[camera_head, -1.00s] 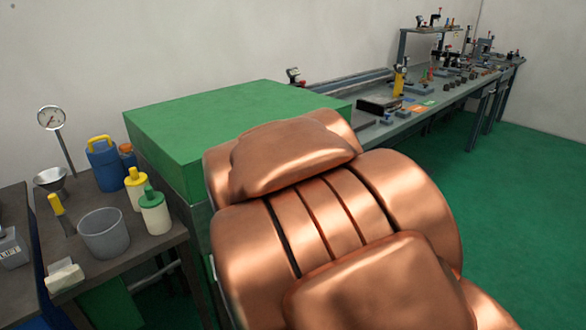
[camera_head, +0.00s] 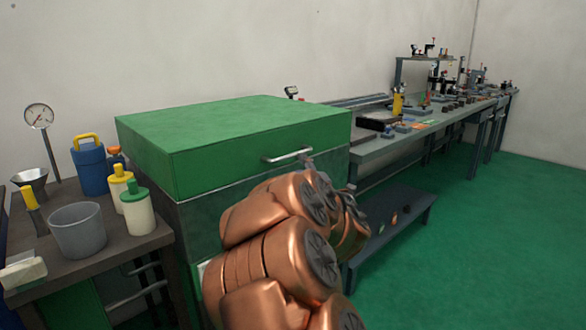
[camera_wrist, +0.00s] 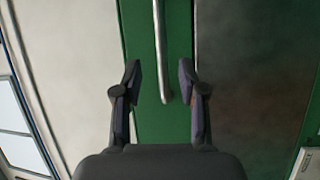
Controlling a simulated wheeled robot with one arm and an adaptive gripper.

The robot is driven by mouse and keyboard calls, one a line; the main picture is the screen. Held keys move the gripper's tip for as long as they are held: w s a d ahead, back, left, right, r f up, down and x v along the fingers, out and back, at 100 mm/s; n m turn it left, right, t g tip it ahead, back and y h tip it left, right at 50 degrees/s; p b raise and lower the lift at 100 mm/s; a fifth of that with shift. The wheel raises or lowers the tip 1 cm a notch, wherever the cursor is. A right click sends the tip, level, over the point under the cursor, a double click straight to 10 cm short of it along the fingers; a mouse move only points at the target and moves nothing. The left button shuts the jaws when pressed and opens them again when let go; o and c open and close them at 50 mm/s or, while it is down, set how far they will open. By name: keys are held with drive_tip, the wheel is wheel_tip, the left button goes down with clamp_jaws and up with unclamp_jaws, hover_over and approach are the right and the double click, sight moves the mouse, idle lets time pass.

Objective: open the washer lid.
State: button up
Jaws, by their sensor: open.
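The washer is a grey cabinet with a green lid (camera_head: 230,140). The lid is down on the cabinet. A silver bar handle (camera_head: 287,156) is on the lid's front face, toward its right end. In the wrist view the handle (camera_wrist: 161,50) runs down the middle against the green front. My gripper (camera_wrist: 159,75) is open, with one finger on each side of the handle's end and a gap to it on both sides. In the head view my copper arm stands before the cabinet and hides part of its front. The gripper is mostly hidden there.
A side table (camera_head: 110,250) at left holds a grey bucket (camera_head: 78,232), a blue jug (camera_head: 89,168), small bottles and a gauge on a stand (camera_head: 40,120). A long workbench (camera_head: 430,135) with several parts runs right. The green floor (camera_head: 500,240) at right is clear.

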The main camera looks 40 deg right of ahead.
sight(293, 156)
drive_tip(key=shift+w+f+n+t, duration=0.1)
drive_tip(key=shift+f+n+t, duration=0.2)
drive_tip(key=shift+n, duration=0.2)
drive_tip(key=shift+b+x, duration=0.3)
drive_tip(key=shift+x, duration=3.5)
drive_tip(key=shift+c, duration=0.3)
clamp_jaws()
